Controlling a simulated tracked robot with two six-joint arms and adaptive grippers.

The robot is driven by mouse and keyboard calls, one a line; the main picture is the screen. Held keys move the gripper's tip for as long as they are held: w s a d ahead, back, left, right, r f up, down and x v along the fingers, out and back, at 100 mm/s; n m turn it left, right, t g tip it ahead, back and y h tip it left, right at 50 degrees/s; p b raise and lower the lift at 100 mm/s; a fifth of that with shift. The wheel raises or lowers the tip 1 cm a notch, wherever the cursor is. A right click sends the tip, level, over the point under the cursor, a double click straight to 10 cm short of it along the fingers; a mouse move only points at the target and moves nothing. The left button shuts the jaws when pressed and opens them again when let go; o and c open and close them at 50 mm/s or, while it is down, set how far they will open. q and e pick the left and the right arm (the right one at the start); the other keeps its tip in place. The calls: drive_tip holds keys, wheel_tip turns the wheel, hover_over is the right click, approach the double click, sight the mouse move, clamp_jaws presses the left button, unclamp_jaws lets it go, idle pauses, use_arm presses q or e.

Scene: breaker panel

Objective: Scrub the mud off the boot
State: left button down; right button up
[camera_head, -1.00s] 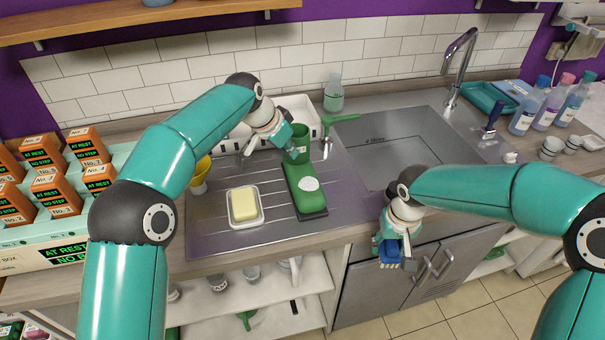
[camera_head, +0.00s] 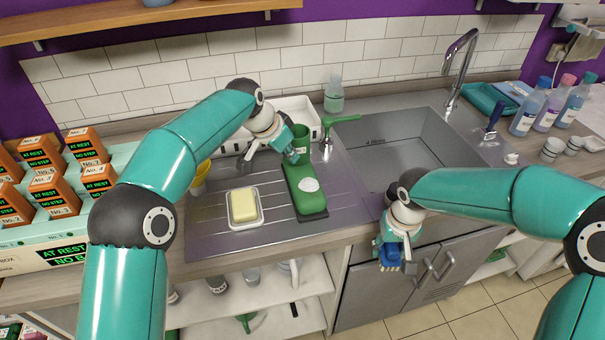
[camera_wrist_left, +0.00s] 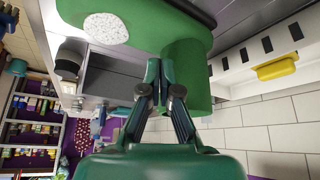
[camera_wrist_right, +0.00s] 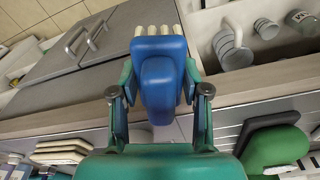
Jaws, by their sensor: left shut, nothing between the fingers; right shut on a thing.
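The green boot (camera_head: 301,198) stands on its dark sole on the steel draining board, toe toward me. A whitish speckled patch (camera_head: 309,184) covers part of its toe; it also shows in the left wrist view (camera_wrist_left: 105,28). My left gripper (camera_head: 295,157) is shut and empty, close to the boot's shaft (camera_wrist_left: 185,75); I cannot tell whether it touches. My right gripper (camera_head: 390,262) is shut on a blue brush (camera_wrist_right: 160,70) with pale bristles. It holds the brush in front of the counter edge, right of and apart from the boot.
A yellow block (camera_head: 243,205) lies in a white dish left of the boot. A green tap-like piece (camera_head: 340,119) is behind it. The empty sink (camera_head: 400,160) and tall faucet (camera_head: 461,55) are to the right. Several bottles (camera_head: 530,108) stand at the far right.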

drive_tip(key=shift+r+p, duration=3)
drive_tip(key=shift+r, duration=0.1)
